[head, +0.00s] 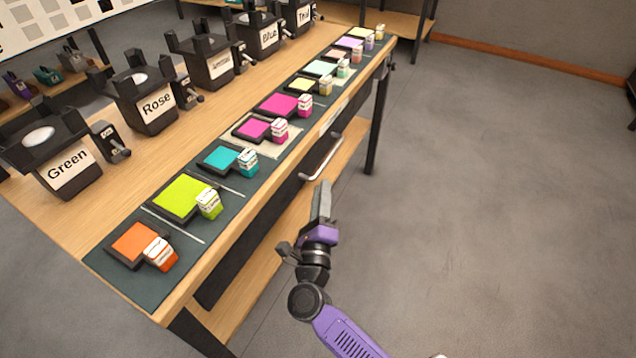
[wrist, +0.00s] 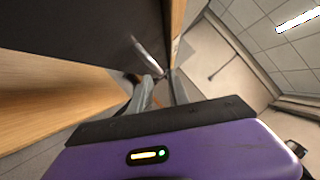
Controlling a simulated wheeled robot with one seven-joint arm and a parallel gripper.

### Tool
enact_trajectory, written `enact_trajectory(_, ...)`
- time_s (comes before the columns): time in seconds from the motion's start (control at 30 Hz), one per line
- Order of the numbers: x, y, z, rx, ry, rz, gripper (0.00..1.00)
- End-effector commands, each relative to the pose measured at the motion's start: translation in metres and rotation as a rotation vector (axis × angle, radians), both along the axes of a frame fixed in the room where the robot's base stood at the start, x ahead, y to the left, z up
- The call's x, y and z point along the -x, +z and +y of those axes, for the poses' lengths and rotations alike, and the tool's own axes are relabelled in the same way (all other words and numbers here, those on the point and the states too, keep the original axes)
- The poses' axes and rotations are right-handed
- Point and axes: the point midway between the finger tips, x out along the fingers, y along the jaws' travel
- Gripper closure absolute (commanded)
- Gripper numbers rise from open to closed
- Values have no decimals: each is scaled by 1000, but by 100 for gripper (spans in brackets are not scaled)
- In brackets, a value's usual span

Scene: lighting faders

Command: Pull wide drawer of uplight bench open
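The uplight bench (head: 222,222) is a wooden bench with dark metal legs. Under its top is the wide drawer's dark front (head: 240,257), which looks flush with the bench. Its pale bar handle (head: 322,160) is on that front; it also shows in the wrist view (wrist: 147,56), just beyond the fingertips. My gripper (head: 323,187) is in front of the drawer, just short of the handle in the head view. In the wrist view my gripper (wrist: 160,78) has its two fingers apart, with no object seen between them. Whether a fingertip touches the handle is unclear.
Colored swatches with small matching boxes line a dark mat (head: 150,290) along the bench's front edge. Dark labeled fixtures, including Rose (head: 155,105) and Green (head: 68,172), stand behind them. A lower wooden shelf (head: 245,305) is below the drawer. The grey floor (head: 500,200) at right is clear.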

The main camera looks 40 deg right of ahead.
Motion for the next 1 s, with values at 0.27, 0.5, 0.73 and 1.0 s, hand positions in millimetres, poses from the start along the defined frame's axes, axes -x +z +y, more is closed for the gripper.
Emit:
enact_trajectory(0.27, -15, -5, -15, -49, -25, -45, 78)
enact_trajectory(0.5, -34, 1, -38, -48, -27, -45, 78)
enact_trajectory(0.73, -54, 8, -62, -49, -25, -43, 78)
enact_trajectory(1.0, -61, 11, -71, -47, -25, -42, 78)
